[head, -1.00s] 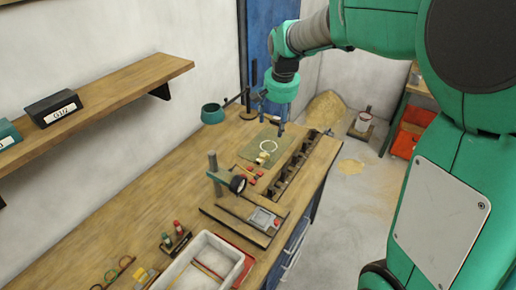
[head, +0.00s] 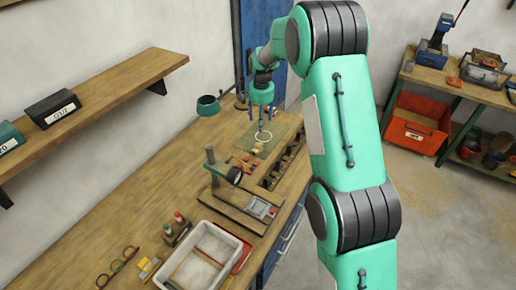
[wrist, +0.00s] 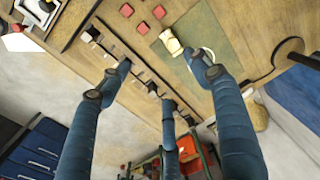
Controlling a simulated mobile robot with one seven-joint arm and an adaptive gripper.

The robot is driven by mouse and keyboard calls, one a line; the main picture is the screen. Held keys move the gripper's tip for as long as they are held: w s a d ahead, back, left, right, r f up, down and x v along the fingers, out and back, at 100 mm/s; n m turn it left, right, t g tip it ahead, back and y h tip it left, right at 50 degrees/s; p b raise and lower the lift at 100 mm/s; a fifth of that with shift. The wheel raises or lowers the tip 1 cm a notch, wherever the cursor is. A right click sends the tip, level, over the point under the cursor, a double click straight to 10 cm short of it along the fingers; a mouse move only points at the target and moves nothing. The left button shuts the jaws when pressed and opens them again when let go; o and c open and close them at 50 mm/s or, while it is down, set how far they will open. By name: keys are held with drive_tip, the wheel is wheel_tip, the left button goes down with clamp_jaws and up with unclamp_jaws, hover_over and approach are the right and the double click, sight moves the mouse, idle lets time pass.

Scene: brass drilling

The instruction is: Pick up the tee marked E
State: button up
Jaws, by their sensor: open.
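A small brass-coloured fitting (head: 257,149), which looks like a tee, lies at the near edge of a green mat (head: 279,133) on the workbench. It also shows in the wrist view (wrist: 171,42), near the top middle. Its marking is too small to read. A pale ring (head: 265,137) lies on the mat beside it and is partly behind a finger in the wrist view. My gripper (head: 262,128) is above the mat, pointing down, with its three fingers spread and nothing between them. In the wrist view the gripper (wrist: 160,72) has the fitting just beyond its fingertips.
A dark slotted rack (head: 284,166) runs along the bench edge. Small red blocks (head: 246,158) lie near the fitting. A stand with a round dial (head: 233,175), a white tray (head: 207,258) and a green cup (head: 208,105) are also on the bench.

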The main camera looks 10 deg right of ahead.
drive_tip(key=m+p, duration=0.1)
hover_over(259, 146)
wheel_tip(259, 146, down, 8)
drive_tip(key=shift+s+d+f+g, duration=0.1)
drive_tip(key=shift+f+g, duration=0.05)
drive_tip(key=shift+g, duration=0.15)
wheel_tip(259, 146, down, 8)
drive_tip(key=shift+r+p, duration=0.15)
drive_tip(key=shift+p, duration=0.25)
drive_tip(key=shift+f, duration=0.4)
drive_tip(key=shift+f, duration=0.1)
drive_tip(key=shift+f+p, duration=0.4)
drive_tip(key=shift+f, duration=2.15)
